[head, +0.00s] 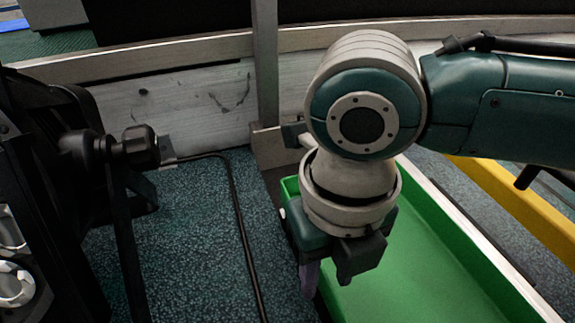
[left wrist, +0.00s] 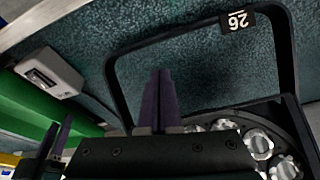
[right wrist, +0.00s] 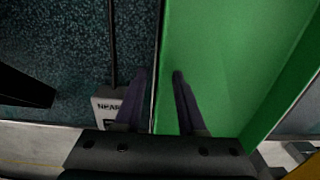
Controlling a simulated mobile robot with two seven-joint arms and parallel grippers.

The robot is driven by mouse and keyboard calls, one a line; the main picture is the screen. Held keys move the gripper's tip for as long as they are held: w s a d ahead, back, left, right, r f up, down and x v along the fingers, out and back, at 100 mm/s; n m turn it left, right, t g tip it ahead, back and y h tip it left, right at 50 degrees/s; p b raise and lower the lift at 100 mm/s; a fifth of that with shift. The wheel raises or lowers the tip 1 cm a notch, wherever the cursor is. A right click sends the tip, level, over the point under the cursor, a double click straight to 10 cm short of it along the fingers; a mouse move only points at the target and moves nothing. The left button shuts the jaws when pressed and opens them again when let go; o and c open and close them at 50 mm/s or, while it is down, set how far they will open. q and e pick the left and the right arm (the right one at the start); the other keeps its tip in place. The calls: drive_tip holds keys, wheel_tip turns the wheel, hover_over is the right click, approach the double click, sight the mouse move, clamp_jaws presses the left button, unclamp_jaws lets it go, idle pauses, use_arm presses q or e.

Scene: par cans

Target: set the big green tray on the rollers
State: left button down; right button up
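The big green tray (head: 430,265) lies at the lower right of the head view, partly hidden by my right arm. My right gripper (head: 330,275) is above its left wall. In the right wrist view my right gripper (right wrist: 158,95) is open, one finger outside the tray (right wrist: 225,60) and one inside, with the wall's edge between them. The tray also shows at the left of the left wrist view (left wrist: 30,100). My left gripper (left wrist: 160,95) has its fingers together, within the outline of a black yoke; it holds nothing visible. I cannot make out the rollers.
A black lamp with its yoke (head: 125,155) stands at the left; its yoke (left wrist: 292,50) carries a "26" label. A black cable (head: 238,215) crosses the speckled floor. A yellow bar (head: 515,205) runs right of the tray. A pale low wall (head: 195,105) stands behind.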

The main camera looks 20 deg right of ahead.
drive_tip(key=s+a+r+m+t+y+p, duration=0.1)
drive_tip(key=s+a+r+m+y+p, duration=0.15)
drive_tip(key=r+m+p, duration=0.55)
drive_tip(key=s+a+r+m+t+y+p, duration=0.1)
drive_tip(key=s+a+r+m+y+p, duration=0.25)
drive_tip(key=r, duration=0.65)
drive_tip(key=s+d+r+m+t+h+p, duration=0.1)
drive_tip(key=s+d+r+m+h+p, duration=0.15)
drive_tip(key=d+m, duration=0.4)
drive_tip(key=s+d+r+m+h+p, duration=0.1)
drive_tip(key=d+r+m+h+p, duration=0.2)
drive_tip(key=m, duration=0.6)
drive_tip(key=s+d+r+m+t+h+p, duration=0.1)
drive_tip(key=s+d+m+p, duration=0.15)
drive_tip(key=d+m, duration=0.45)
use_arm(q)
wheel_tip(320, 180, up, 57)
drive_tip(key=p, duration=3.7)
use_arm(e)
wheel_tip(320, 180, up, 36)
drive_tip(key=a, duration=0.2)
drive_tip(key=shift+w+m+y, duration=0.35)
drive_tip(key=shift+w+m, duration=0.05)
use_arm(q)
drive_tip(key=shift+f, duration=0.15)
